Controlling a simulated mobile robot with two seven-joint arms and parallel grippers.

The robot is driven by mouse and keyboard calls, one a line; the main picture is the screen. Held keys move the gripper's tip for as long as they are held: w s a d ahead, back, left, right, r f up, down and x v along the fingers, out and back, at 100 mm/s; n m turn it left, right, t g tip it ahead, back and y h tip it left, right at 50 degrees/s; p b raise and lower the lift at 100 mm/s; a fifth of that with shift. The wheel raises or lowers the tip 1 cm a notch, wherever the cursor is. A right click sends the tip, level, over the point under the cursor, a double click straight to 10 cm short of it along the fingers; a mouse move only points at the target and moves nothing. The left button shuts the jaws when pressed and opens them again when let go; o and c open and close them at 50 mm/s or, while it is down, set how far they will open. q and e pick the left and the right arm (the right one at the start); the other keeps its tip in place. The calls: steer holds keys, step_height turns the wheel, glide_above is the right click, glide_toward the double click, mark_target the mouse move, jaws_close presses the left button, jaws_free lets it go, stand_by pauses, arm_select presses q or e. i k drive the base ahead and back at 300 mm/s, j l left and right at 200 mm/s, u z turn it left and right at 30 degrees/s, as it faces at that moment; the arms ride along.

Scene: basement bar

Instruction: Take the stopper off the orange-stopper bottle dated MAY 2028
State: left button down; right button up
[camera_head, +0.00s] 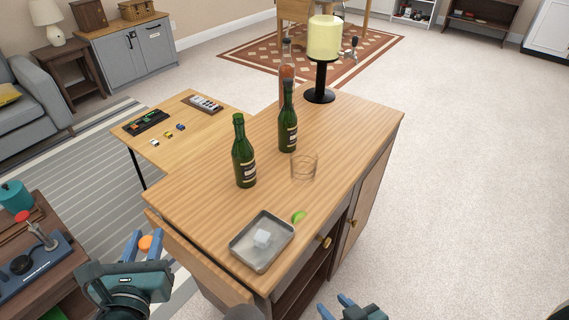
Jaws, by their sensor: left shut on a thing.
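Two dark green bottles with pale labels stand upright on the wooden counter (205,200). The nearer left bottle (244,160) shows a dark green top with no stopper visible. The farther right bottle (288,125) has a reddish, see-through shape (287,72) at or behind its top; I cannot tell which. The label dates are too small to read. My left gripper (146,244) is shut on a round orange piece, which looks like the orange stopper (146,242), off the counter's left front side. My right gripper (336,307) is low at the bottom edge, fingers apart and empty.
A clear glass (304,166) stands right of the bottles. A metal tray (254,262) with an ice cube (262,239) lies at the front, a lime wedge (298,217) beside it. A yellow lamp-like cylinder on a black stand (320,75) is at the back.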

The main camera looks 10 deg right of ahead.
mark_target(243, 154)
steer(key=i+l+u, duration=0.1)
steer(key=l+u, duration=0.55)
steer(key=l, duration=0.15)
steer(key=l+u, duration=0.3)
steer(key=l, duration=1.95)
steer(key=k+l+u, duration=0.15)
steer(key=l, duration=1.2)
steer(key=i, duration=0.05)
